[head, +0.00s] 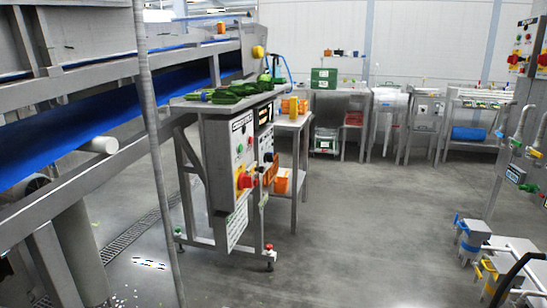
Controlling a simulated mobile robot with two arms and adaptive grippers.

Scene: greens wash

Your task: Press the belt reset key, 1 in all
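A grey control box (222,160) hangs under a steel table in the middle of the head view. Its front carries a dark label plate, small buttons with a green one (240,149) among them, and a red-and-yellow rotary switch (246,181). A second panel (265,142) beside it has a dark display (265,115) and several small dark and coloured controls. The lettering is too small to read, so I cannot tell which control is the belt reset key. Neither of my grippers shows in this view.
A blue conveyor belt (70,140) in a steel frame fills the left. Leafy greens (228,93) lie on the table above the box. A thin grey post (155,150) stands in front. Open grey floor (350,230) lies to the right, with blue-grey equipment (473,234) at far right.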

